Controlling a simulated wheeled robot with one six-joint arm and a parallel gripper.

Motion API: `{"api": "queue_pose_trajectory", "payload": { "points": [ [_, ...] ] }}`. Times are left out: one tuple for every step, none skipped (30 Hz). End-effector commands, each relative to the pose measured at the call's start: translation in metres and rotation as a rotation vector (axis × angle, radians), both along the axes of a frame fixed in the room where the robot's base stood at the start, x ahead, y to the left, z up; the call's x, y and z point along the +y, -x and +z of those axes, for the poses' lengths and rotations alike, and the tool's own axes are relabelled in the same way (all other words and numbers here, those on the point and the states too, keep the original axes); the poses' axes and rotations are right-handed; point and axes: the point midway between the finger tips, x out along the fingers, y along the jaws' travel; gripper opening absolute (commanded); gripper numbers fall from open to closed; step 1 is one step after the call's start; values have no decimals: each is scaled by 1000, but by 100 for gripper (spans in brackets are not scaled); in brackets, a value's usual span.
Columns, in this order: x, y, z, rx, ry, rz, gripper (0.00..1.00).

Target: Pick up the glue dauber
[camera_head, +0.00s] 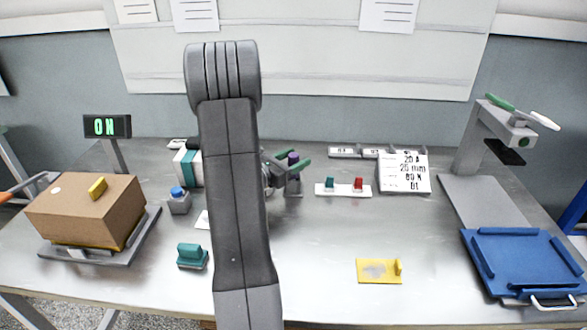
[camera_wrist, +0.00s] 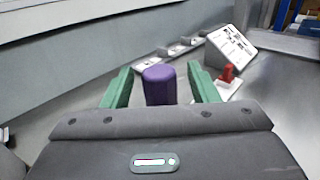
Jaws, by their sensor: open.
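The glue dauber appears to be the purple cylinder (camera_wrist: 159,86), upright between the two green fingers of my gripper (camera_wrist: 160,70) in the wrist view. The fingers are open, with a visible gap on each side of the purple cylinder. In the head view the purple top (camera_head: 293,156) shows between the green fingers, behind my arm, above a small grey block (camera_head: 293,188). The dauber's lower part is hidden by my gripper in the wrist view.
A white base with teal and red pieces (camera_head: 344,190) sits close right, before a white label sign (camera_head: 404,172). A blue-topped grey block (camera_head: 179,201) and a teal block (camera_head: 192,256) stand left of my arm. A yellow plate (camera_head: 379,270) lies front right; bare table surrounds it.

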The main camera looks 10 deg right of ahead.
Motion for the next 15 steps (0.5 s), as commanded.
{"api": "queue_pose_trajectory", "payload": {
  "points": [
    [0, 0, 0, 0, 0, 0, 52],
    [0, 0, 0, 0, 0, 0, 46],
    [0, 0, 0, 0, 0, 0, 38],
    [0, 0, 0, 0, 0, 0, 32],
    [0, 0, 0, 0, 0, 0, 26],
    [0, 0, 0, 0, 0, 0, 19],
    [0, 0, 0, 0, 0, 0, 13],
    [0, 0, 0, 0, 0, 0, 7],
    [0, 0, 0, 0, 0, 0, 5],
    [0, 0, 0, 0, 0, 0, 5],
    [0, 0, 0, 0, 0, 0, 5],
    [0, 0, 0, 0, 0, 0, 5],
    [0, 0, 0, 0, 0, 0, 5],
    [0, 0, 0, 0, 0, 0, 5],
    [0, 0, 0, 0, 0, 0, 5]
  ]
}}
